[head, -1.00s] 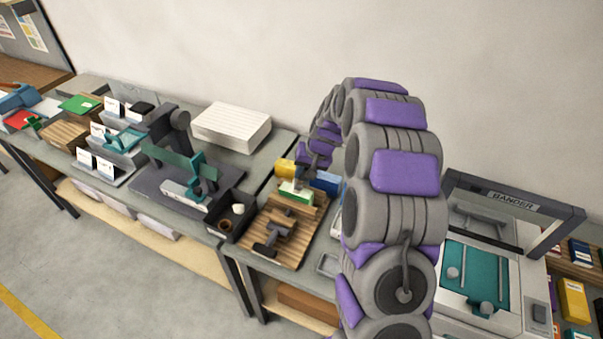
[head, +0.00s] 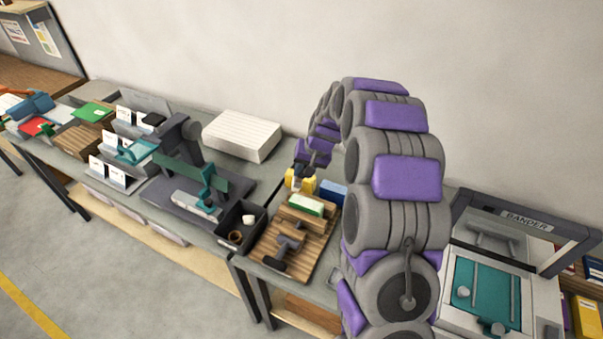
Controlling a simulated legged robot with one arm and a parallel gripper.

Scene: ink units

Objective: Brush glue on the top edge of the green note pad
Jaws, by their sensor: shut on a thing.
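The green note pad (head: 305,205) lies with its white page edge showing, clamped in a wooden jig (head: 283,239) on the bench. My gripper (head: 298,176) is just behind and above the pad, in front of the yellow block. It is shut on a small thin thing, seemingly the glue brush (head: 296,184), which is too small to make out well. A gap seems to show between its tip and the pad. Whether glue lies on the pad's edge cannot be told.
A yellow block (head: 308,184) and a blue block (head: 333,194) stand behind the pad. A black tray (head: 241,227) with small cups is left of the jig. A white paper stack (head: 242,135) stands at the back. A bander machine (head: 505,270) is at right.

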